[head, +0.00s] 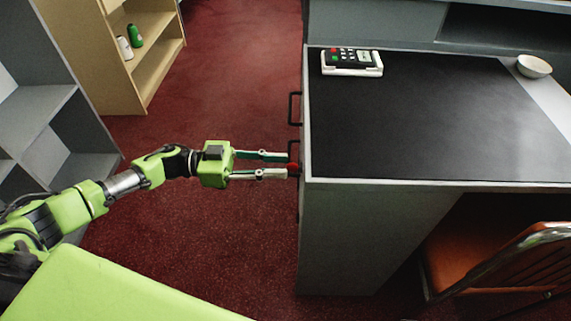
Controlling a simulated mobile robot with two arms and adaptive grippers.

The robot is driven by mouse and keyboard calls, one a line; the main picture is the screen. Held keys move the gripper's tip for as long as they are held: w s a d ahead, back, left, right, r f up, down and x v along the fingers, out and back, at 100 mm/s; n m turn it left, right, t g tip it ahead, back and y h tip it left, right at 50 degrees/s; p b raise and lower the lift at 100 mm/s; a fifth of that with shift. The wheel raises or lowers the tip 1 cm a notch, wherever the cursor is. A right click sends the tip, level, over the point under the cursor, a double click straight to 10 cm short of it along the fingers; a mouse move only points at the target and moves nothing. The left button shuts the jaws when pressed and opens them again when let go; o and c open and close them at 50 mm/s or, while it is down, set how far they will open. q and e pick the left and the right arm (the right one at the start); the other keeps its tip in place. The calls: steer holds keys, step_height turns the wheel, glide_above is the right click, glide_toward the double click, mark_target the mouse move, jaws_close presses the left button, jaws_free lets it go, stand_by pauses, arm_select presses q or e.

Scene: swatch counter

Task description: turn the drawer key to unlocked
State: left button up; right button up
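My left gripper (291,165) reaches in from the left, level, with its two fingers pointing right at the drawer side of the desk (372,225). The fingers are apart from each other. A small red piece, which looks like the drawer key (293,167), shows at the fingertips, close against the desk's left face. The fingertips hide part of it, so I cannot tell whether they grip it or how far it is turned. My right gripper is not in view.
A black drawer handle (293,108) sticks out behind the gripper. On the desk are a white device with buttons (352,70) and a white bowl (533,66). An orange chair (500,255) stands front right. Shelves (120,60) stand left, with red carpet between.

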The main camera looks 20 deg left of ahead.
arm_select(q)
steer(key=shift+x, duration=1.25)
jaws_close()
